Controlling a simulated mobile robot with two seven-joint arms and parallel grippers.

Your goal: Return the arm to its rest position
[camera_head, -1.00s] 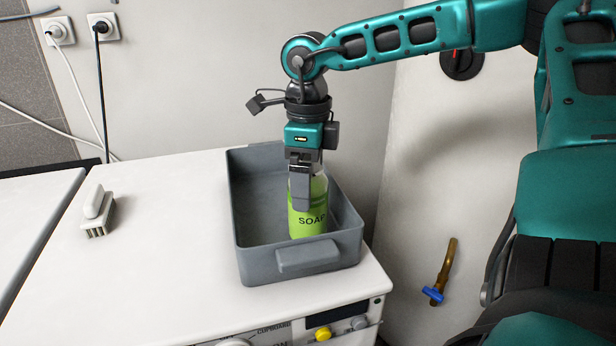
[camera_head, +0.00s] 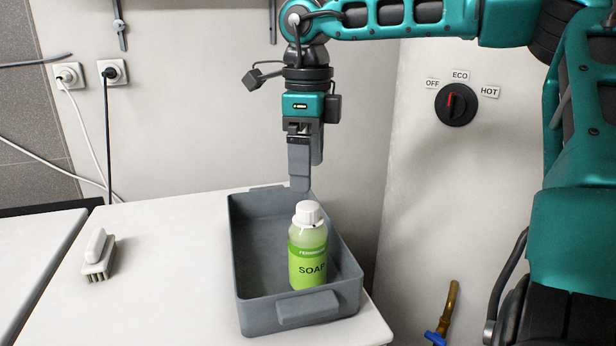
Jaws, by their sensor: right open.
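My right gripper (camera_head: 306,172) hangs from my teal right arm, pointing down. It is open and empty, above a green soap bottle (camera_head: 308,255) with a white cap. The bottle stands upright inside a grey tray (camera_head: 240,285) on the white machine top. The fingertips are a little above the cap and apart from it. My left gripper is not in view.
A brush (camera_head: 98,256) lies on the white top (camera_head: 165,270) left of the tray. A dial (camera_head: 457,104) marked OFF, ECO and HOT is on the pale surface at right. A brass tap (camera_head: 443,315) with a blue handle is below it. Sockets with cables are on the back wall.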

